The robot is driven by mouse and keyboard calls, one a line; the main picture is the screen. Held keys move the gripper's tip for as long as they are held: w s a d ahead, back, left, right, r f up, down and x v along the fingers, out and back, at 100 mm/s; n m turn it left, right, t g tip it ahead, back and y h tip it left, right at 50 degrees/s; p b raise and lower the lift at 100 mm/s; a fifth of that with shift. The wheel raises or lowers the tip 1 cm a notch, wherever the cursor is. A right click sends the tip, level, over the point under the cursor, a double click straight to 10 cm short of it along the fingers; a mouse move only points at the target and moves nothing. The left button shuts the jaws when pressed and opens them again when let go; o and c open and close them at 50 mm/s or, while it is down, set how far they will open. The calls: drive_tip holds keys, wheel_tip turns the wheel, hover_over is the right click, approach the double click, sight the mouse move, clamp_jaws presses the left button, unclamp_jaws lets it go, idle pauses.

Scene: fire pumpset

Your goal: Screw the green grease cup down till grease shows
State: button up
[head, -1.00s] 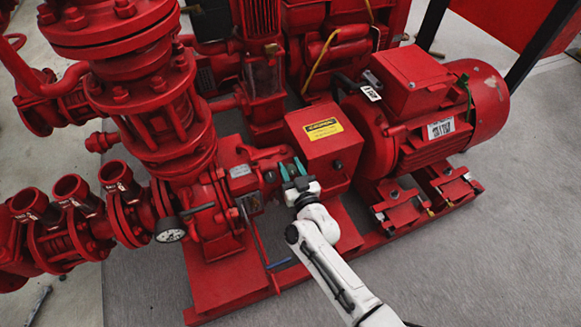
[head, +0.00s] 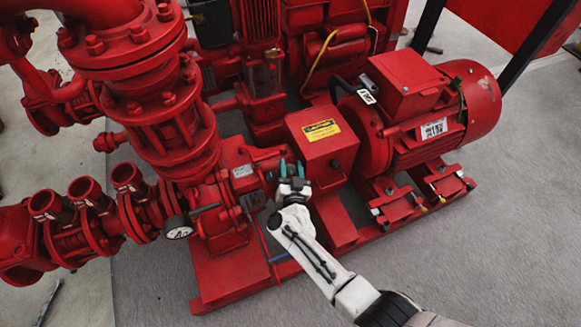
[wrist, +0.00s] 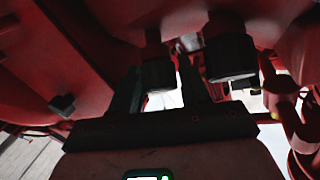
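My gripper (head: 291,169) has teal fingers pointing up beside the shaft, left of the red box with a yellow caution label (head: 322,129). In the wrist view my gripper (wrist: 160,88) is open, its fingers apart. A dark, short cylindrical cup (wrist: 157,71) hangs under red metal and appears between the fingers; I cannot tell whether they touch it. A second dark cup (wrist: 230,57) hangs to the right, outside the right finger. The light is too dim to tell which cup is green. No grease is visible. The cups are not distinguishable in the head view.
The red motor (head: 430,115) stands right of the box. The pump body (head: 230,195) and a pressure gauge (head: 178,227) are to the left. Grey floor (head: 480,260) at the right front is clear.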

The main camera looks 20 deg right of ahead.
drive_tip(key=shift+s, duration=0.1)
drive_tip(key=p+v, duration=0.4)
drive_tip(key=v, duration=0.6)
drive_tip(key=shift+s, duration=0.3)
drive_tip(key=shift+a, duration=0.1)
